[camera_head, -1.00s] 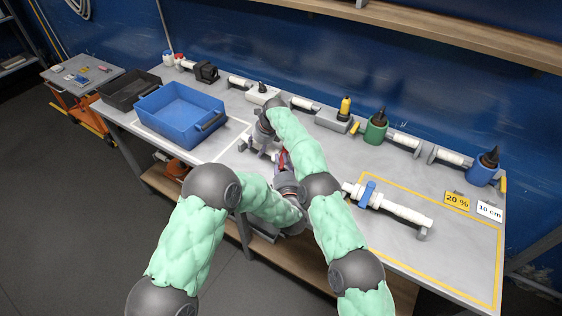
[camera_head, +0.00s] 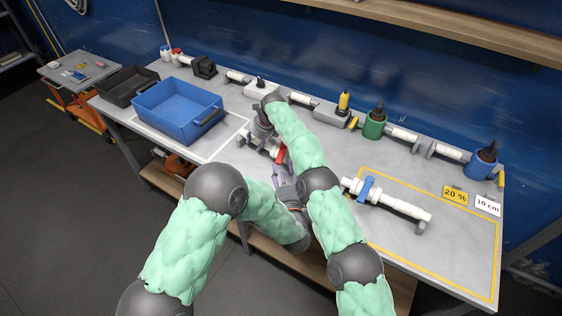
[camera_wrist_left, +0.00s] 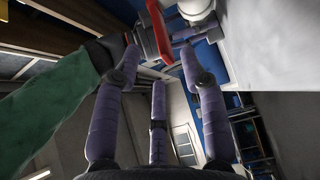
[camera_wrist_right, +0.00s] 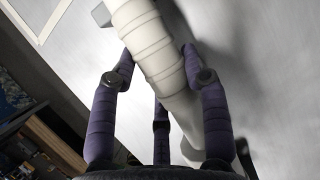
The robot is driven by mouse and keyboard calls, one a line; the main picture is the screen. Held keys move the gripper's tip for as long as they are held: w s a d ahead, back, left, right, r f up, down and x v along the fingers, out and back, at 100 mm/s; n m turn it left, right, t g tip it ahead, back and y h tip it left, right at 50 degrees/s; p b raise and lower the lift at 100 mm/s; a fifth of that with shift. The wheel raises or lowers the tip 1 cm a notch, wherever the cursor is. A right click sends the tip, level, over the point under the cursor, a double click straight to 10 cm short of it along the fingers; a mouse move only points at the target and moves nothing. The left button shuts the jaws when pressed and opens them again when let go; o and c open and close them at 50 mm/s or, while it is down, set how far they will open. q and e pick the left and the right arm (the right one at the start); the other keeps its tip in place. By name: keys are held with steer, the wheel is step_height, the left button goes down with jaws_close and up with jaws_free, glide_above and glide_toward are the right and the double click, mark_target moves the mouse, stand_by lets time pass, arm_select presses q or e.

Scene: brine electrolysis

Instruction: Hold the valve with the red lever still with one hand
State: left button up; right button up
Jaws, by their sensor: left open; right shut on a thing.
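The valve with the red lever (camera_head: 280,153) lies on the bench, largely hidden by my arms in the head view. My right gripper (camera_wrist_right: 157,62) is shut on its white ribbed pipe (camera_wrist_right: 150,42), with fingers on both sides. In the head view that gripper is mostly hidden behind its own wrist. My left gripper (camera_wrist_left: 160,62) is open and empty. The red lever (camera_wrist_left: 158,30) and part of the white valve body (camera_wrist_left: 195,8) are just beyond its fingertips in the left wrist view. I cannot tell whether a finger touches the lever.
A second valve with a blue lever (camera_head: 367,188) lies to the right, inside a yellow outline. A blue bin (camera_head: 180,120) and a black bin (camera_head: 128,88) stand at the left. Bottles and pipe pieces line the back. Cards (camera_head: 455,196) lie at the far right.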

mark_target(282, 152)
arm_select(q)
steer(key=s, duration=0.5)
steer(key=shift+d, duration=0.1)
steer(key=shift+w, duration=0.15)
jaws_close()
steer(key=w+a+m+h, duration=0.3)
steer(key=w+a+h, duration=0.3)
steer(key=s+a+m+g+h, duration=0.25)
steer(key=a+m+h, duration=0.2)
steer(key=a, duration=0.35)
steer(key=w+d, duration=0.7)
steer(key=d, duration=0.2)
steer(key=shift+w+f, duration=0.15)
steer(key=shift+f, duration=0.3)
